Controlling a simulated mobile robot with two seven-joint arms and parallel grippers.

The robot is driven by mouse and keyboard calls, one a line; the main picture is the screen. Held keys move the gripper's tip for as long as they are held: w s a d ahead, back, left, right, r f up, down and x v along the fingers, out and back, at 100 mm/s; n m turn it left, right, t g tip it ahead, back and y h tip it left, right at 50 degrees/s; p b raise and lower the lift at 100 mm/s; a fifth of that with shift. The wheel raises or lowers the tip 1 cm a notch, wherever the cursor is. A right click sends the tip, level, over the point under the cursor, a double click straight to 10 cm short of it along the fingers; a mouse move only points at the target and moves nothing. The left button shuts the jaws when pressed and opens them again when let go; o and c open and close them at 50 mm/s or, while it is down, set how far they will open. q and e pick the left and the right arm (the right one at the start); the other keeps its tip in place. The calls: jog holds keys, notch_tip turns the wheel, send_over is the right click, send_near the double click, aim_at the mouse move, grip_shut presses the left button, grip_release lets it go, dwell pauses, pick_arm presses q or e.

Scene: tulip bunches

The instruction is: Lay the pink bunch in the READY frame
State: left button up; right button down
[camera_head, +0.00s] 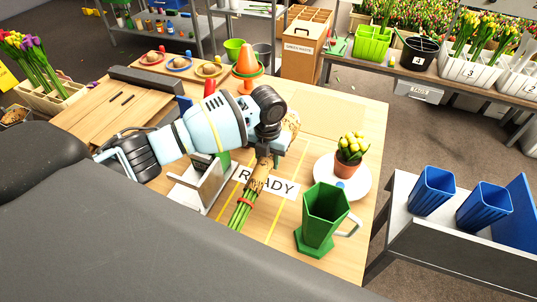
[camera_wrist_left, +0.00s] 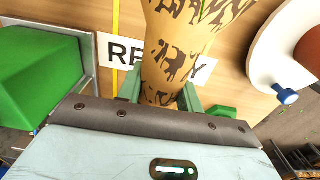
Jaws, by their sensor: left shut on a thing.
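My left gripper (camera_head: 264,152) is shut on a bunch wrapped in brown patterned paper (camera_head: 259,176), over the READY label (camera_head: 284,188). Green stems (camera_head: 241,214) with a red band point toward the front; the paper's other end shows beyond the gripper. The blooms are hidden, so I cannot see their colour. In the left wrist view the wrap (camera_wrist_left: 178,60) sits between the green fingers (camera_wrist_left: 162,96) and covers the middle of the label (camera_wrist_left: 118,52). Yellow lines (camera_head: 276,222) mark the READY frame on the wooden table. I cannot tell whether the bunch touches the table.
A green jug (camera_head: 322,218) stands right of the stems. A grey metal stand (camera_head: 196,196) is left of the frame. Blue cups (camera_head: 433,190) stand on a side bench.

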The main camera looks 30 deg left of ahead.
pick_arm(q)
jog(key=shift+f+b, duration=0.55)
jog(key=shift+f, duration=1.45)
jog(key=o, duration=1.2)
jog(key=shift+r, duration=4)
jog(key=shift+f, duration=0.1)
